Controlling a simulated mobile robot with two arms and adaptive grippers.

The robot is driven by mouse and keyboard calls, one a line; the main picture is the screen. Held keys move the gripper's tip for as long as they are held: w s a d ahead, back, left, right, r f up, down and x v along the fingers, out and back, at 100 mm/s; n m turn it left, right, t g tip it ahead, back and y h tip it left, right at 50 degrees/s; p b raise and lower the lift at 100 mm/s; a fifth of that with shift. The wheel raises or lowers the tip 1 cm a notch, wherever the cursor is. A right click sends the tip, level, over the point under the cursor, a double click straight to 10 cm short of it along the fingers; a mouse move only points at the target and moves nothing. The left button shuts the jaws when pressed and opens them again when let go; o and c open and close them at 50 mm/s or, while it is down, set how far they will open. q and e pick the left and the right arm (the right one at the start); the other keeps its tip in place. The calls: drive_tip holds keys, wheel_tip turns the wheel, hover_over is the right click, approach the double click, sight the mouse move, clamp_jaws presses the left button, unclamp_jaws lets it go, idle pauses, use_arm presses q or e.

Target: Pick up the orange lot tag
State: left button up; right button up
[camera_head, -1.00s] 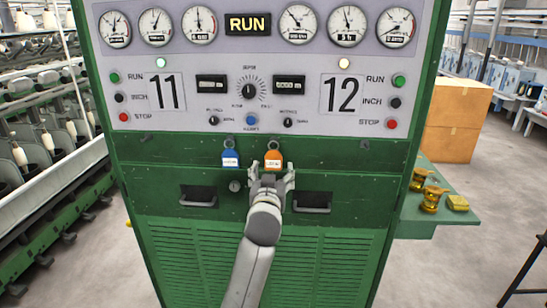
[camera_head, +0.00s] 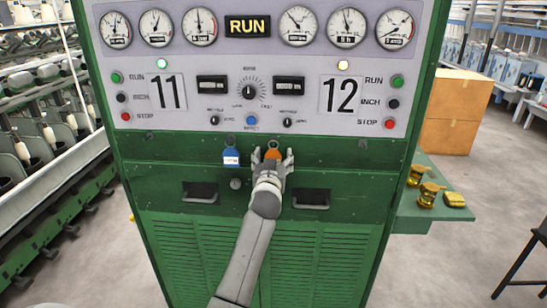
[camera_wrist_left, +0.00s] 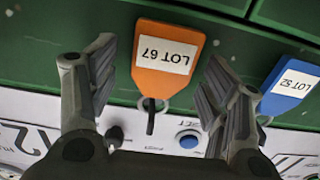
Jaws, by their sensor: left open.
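The orange lot tag (camera_wrist_left: 167,62) reads LOT 67 and hangs from a dark hook on the green cabinet front. In the wrist view it shows upside down between the two fingers of my left gripper (camera_wrist_left: 158,85), which is open. Contact with the tag cannot be made out. In the head view, the left gripper (camera_head: 272,158) is in front of the tag, and only the tag's upper part (camera_head: 272,154) shows above it. My right gripper is not in view.
A blue tag (camera_head: 231,157) reading LOT 52 hangs just left of the orange one, close to a gripper finger in the wrist view. A control panel (camera_head: 250,75) with gauges and buttons is above. Two handles (camera_head: 311,198) are below. A green side shelf (camera_head: 440,212) holds yellow items.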

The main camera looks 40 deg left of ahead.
use_arm(q)
drive_tip(key=c, duration=1)
drive_tip(key=shift+r, duration=0.15)
drive_tip(key=shift+r+b, duration=0.6)
drive_tip(key=shift+s+d+f, duration=0.1)
drive_tip(key=shift+s+d, duration=0.1)
drive_tip(key=shift+s, duration=0.1)
drive_tip(key=b+v, duration=0.6)
drive_tip(key=v, duration=1.1)
drive_tip(key=shift+s, duration=0.25)
